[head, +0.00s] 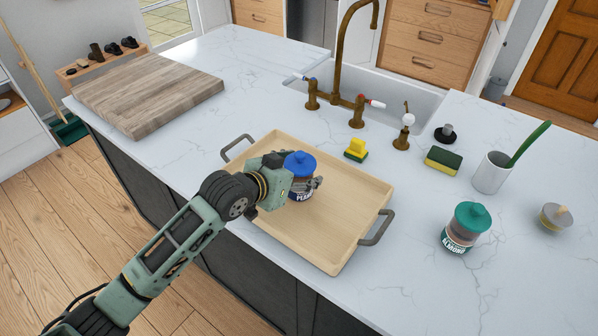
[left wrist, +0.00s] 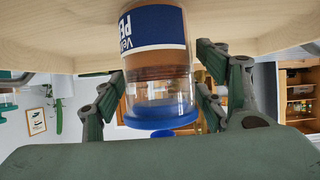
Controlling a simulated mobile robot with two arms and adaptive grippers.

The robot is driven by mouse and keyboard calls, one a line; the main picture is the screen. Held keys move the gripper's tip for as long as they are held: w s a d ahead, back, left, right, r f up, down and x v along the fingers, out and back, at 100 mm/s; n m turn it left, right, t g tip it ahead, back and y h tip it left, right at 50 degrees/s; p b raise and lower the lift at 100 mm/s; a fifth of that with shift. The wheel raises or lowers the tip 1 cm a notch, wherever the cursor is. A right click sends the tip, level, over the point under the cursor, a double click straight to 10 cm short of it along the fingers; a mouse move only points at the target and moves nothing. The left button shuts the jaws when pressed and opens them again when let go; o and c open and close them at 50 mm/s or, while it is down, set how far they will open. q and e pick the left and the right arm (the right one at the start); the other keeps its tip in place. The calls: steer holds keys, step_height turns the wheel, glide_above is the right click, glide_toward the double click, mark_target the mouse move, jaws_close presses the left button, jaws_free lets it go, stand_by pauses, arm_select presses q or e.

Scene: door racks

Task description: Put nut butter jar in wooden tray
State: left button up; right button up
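A nut butter jar (head: 301,165) with a blue lid and a dark blue peanut label stands in the wooden tray (head: 350,232), near its middle. In the left wrist view the jar (left wrist: 157,75) appears upside down, its base against the tray floor (left wrist: 60,35). My left gripper (head: 305,188) is around the jar, one finger on each side. In the left wrist view its fingers (left wrist: 160,65) are spread, with a gap between the right finger and the jar. A second jar (head: 462,228), teal-lidded with an almond label, stands on the counter right of the tray. My right gripper is out of view.
A cutting board (head: 148,92) lies at the left of the counter (head: 390,290). A white cup (head: 491,173) and a grey-and-wood item (head: 555,217) stand at right.

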arm_select(q)
steer(key=shift+r, duration=0.1)
steer(key=shift+r, duration=0.1)
steer(key=b+v, duration=0.1)
steer(key=v, duration=1.1)
